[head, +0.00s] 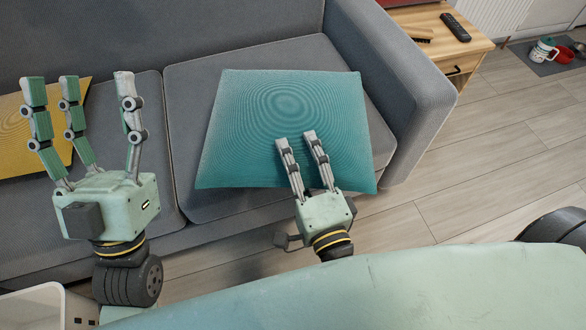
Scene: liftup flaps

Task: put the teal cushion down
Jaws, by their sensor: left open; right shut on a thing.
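The teal cushion (287,105) lies over the right seat of the grey sofa, its front edge reaching the seat's front. I cannot tell whether it rests on the seat or hangs just above it. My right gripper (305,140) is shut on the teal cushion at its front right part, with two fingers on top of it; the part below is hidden. My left gripper (90,90) is open and empty, fingers up, in front of the sofa's left seat.
A yellow cushion (28,125) lies on the sofa (183,95) at the left. The sofa's armrest (395,70) bounds the right seat. A wooden side table (440,40) with a remote (455,27) stands beyond it. A white bin (35,308) is at the lower left.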

